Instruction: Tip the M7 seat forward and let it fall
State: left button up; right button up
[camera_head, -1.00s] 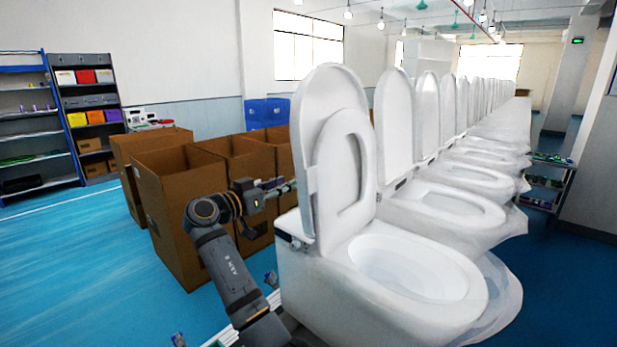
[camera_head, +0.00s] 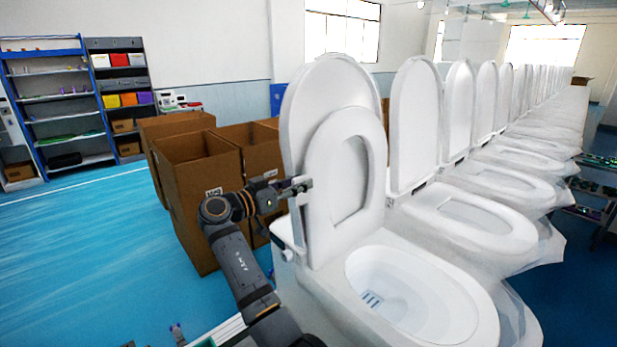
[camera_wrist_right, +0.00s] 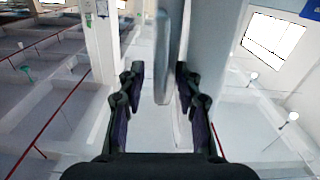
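The nearest toilet (camera_head: 440,295) has its white seat ring (camera_head: 322,200) raised, leaning back in front of the raised lid (camera_head: 300,110). My right gripper (camera_head: 298,187) is at the left edge of the seat and lid, about halfway up. In the right wrist view its two fingers (camera_wrist_right: 155,90) are apart. A narrow pale panel, seemingly the seat edge (camera_wrist_right: 163,55), shows between them, and a wider panel, seemingly the lid (camera_wrist_right: 215,45), is beside the right finger. Whether a finger touches either is unclear.
A row of similar toilets with raised lids (camera_head: 413,125) runs back to the right. Open cardboard boxes (camera_head: 195,190) stand behind my right arm. Shelves (camera_head: 60,110) stand at the far left. Blue floor (camera_head: 90,240) is clear at the left.

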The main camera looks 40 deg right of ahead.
pick_arm(q)
jog(key=shift+a, duration=0.25)
pick_arm(e)
jog(key=shift+a, duration=0.15)
jog(key=shift+r, duration=0.1)
jog(key=shift+c, duration=0.8)
grip_shut()
